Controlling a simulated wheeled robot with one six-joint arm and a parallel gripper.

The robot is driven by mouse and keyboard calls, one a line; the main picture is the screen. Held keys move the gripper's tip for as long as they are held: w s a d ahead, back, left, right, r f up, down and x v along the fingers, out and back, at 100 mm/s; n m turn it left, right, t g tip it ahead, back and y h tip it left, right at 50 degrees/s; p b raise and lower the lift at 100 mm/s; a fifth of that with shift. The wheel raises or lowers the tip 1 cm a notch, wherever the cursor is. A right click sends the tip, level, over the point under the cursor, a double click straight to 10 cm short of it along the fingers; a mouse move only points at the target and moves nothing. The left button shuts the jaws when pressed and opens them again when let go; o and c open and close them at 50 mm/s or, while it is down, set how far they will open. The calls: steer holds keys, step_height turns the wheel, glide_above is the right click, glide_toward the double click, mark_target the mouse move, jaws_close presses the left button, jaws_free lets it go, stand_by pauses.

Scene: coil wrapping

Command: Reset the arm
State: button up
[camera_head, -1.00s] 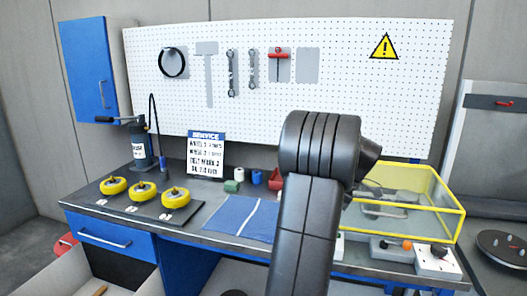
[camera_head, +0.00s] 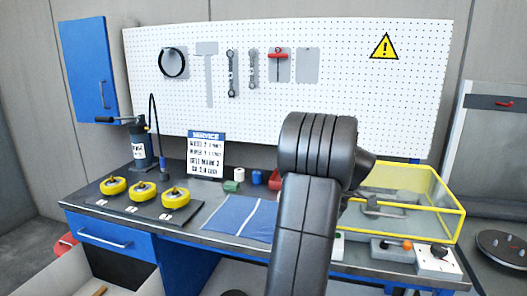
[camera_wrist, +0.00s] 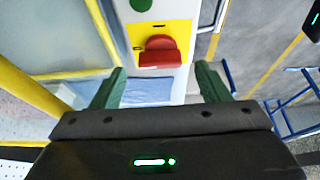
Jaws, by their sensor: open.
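My arm rises in front of the workbench (camera_head: 215,225) in the head view and hides part of its right half. My gripper (camera_wrist: 160,82) shows in the wrist view with its two green fingers spread wide apart and nothing between them. Beyond the fingertips is a yellow and white control box with a red switch (camera_wrist: 160,50) and a green button (camera_wrist: 141,5). The gap between the fingers and the switch cannot be told. The gripper itself is hidden behind my arm in the head view.
A yellow-framed clear case (camera_head: 445,208) stands close to the right of my arm. A blue cloth (camera_head: 240,216), several yellow wheels (camera_head: 143,190), a service sign (camera_head: 206,157) and a pump (camera_head: 141,150) are on the bench. A pegboard (camera_head: 350,70) with tools stands behind.

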steer(key=shift+x, duration=1.05)
steer(key=shift+f+m, duration=0.1)
steer(key=shift+m, duration=0.2)
steer(key=shift+s+m+t+h, duration=0.15)
steer(key=shift+m+t+h, duration=0.2)
steer(key=shift+m, duration=0.65)
steer(key=m+t+p, duration=0.1)
steer(key=m, duration=0.1)
steer(key=shift+m, duration=0.3)
steer(key=m+p, duration=0.1)
steer(key=m, duration=0.1)
steer(key=m+t+h+p, duration=0.1)
steer(key=m+p, duration=0.1)
steer(key=shift+s+a+r+h, duration=0.1)
steer(key=shift+a+r+h, duration=0.05)
steer(key=shift+r+h, duration=0.1)
steer(key=m+h+p, duration=0.1)
steer(key=m+p, duration=0.1)
steer(key=p, duration=0.1)
steer(key=m+h+p, duration=0.1)
steer(key=m+p, duration=0.2)
steer(key=shift+s+a+f+t, duration=0.1)
steer(key=shift+a+t, duration=0.05)
steer(key=shift+t, duration=0.1)
steer(key=shift+f+m+h+p, duration=0.15)
steer(key=shift+m+h+p, duration=0.25)
steer(key=shift+m+p, duration=0.65)
steer(key=shift+m+h, duration=0.3)
steer(key=shift+m, duration=0.55)
